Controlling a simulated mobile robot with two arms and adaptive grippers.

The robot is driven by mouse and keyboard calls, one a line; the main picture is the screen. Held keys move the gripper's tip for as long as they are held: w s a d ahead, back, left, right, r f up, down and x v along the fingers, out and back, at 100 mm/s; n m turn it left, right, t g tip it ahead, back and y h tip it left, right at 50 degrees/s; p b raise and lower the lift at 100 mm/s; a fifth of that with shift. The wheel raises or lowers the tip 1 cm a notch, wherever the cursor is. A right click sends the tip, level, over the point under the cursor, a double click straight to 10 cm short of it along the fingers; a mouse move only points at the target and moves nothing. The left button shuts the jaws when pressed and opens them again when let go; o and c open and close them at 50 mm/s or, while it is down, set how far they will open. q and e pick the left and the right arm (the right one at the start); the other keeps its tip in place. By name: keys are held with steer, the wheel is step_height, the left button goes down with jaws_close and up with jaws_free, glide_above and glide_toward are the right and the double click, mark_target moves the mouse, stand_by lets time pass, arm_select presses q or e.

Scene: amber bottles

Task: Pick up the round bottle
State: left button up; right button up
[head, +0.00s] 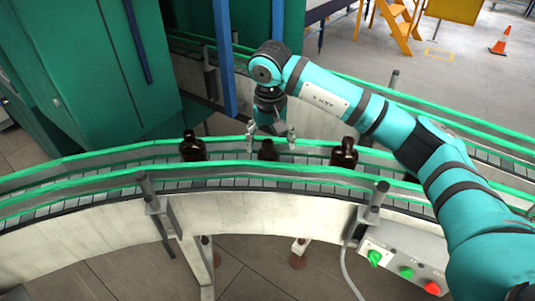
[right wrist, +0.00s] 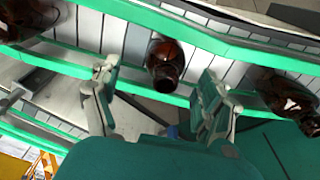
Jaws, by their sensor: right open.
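In the right wrist view the middle bottle (right wrist: 166,60) shows a rounded body and lies between the spread fingers of the gripper (right wrist: 158,78), with visible gaps. Which bottle is the round one is hard to tell. My left gripper is out of view.
Green guard rails (head: 110,178) run along both sides of the conveyor (head: 115,173). In the right wrist view, other bottles (right wrist: 290,97) stand beyond each finger. A control box (head: 405,262) with buttons is at the front right. A green machine cabinet (head: 85,70) stands behind left.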

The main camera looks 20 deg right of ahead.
mark_target(267, 153)
steer(key=shift+w+a+f+p, duration=0.1)
steer(key=shift+f+p, duration=0.5)
steer(key=shift+f, duration=0.2)
steer(key=f+p, duration=0.1)
steer(key=w+f, duration=0.1)
steer(key=f, duration=0.1)
steer(key=shift+a+f+p, duration=0.1)
steer(key=shift+f+p, duration=0.2)
steer(key=shift+p, duration=0.1)
steer(key=shift+f, duration=0.35)
steer(key=c, duration=1)
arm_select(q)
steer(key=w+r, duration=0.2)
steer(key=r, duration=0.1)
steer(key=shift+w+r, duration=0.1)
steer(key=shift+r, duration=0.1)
arm_select(e)
steer(key=shift+c, duration=1.3)
steer(key=shift+r, duration=0.1)
